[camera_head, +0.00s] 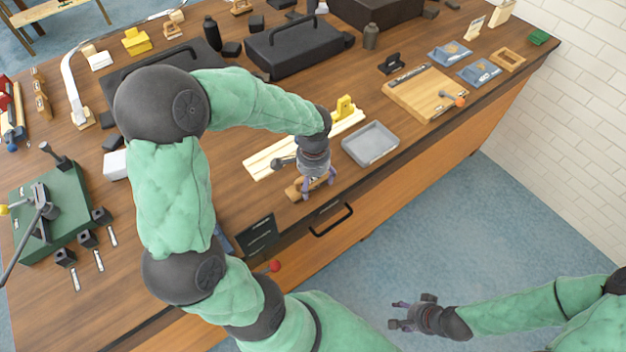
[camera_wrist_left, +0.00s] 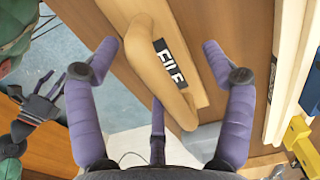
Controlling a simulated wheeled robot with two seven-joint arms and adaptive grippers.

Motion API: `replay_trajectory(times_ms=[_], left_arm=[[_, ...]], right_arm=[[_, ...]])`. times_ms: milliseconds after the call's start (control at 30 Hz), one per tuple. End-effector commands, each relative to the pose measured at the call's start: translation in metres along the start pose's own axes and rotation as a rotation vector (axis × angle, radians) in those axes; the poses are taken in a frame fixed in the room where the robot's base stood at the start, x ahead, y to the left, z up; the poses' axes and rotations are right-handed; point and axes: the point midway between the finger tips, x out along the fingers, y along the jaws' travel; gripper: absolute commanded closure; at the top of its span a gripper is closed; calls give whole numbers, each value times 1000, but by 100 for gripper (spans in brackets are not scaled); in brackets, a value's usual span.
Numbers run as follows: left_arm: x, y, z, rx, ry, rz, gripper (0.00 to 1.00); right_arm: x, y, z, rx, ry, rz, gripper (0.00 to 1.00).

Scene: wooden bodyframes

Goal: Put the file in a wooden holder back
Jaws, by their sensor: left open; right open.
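The file in its wooden holder (camera_wrist_left: 146,48) is a light brown rounded wooden piece with a black label reading "FILE". It lies near the table's front edge in the head view (camera_head: 293,191), partly covered by my left gripper. My left gripper (camera_head: 318,184) is over it, with its purple fingers spread. In the left wrist view its fingers (camera_wrist_left: 158,60) stand on either side of the holder, with a gap on both sides. Whether any finger touches it I cannot tell. My right gripper (camera_head: 397,314) is open and empty, out over the floor beyond the table's front.
A grey tray (camera_head: 370,160) stands right of my left gripper. A long cream wooden strip (camera_head: 262,163) with a yellow block (camera_head: 345,107) lies behind it. A wooden board (camera_head: 420,92) is further right. Black cases (camera_head: 290,50) and a green stand (camera_head: 60,205) occupy the back and left.

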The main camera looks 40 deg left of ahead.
Motion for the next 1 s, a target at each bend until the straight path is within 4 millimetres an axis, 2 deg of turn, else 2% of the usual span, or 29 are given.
replay_trajectory(times_ms=[300, 500, 700, 1000], left_arm=[[-62, -1, -1, 0, 7, -4, 18], [-97, 0, -1, 1, 4, -2, 18], [-115, 0, -1, 0, 3, -2, 18], [-118, 0, 0, 0, 1, -1, 18]], right_arm=[[-20, -7, 1, 0, 0, 0, 46], [-29, -10, 1, 0, 0, 0, 46], [-33, -12, 1, 0, 0, 0, 46], [-33, -12, 1, 0, 0, 0, 46]])
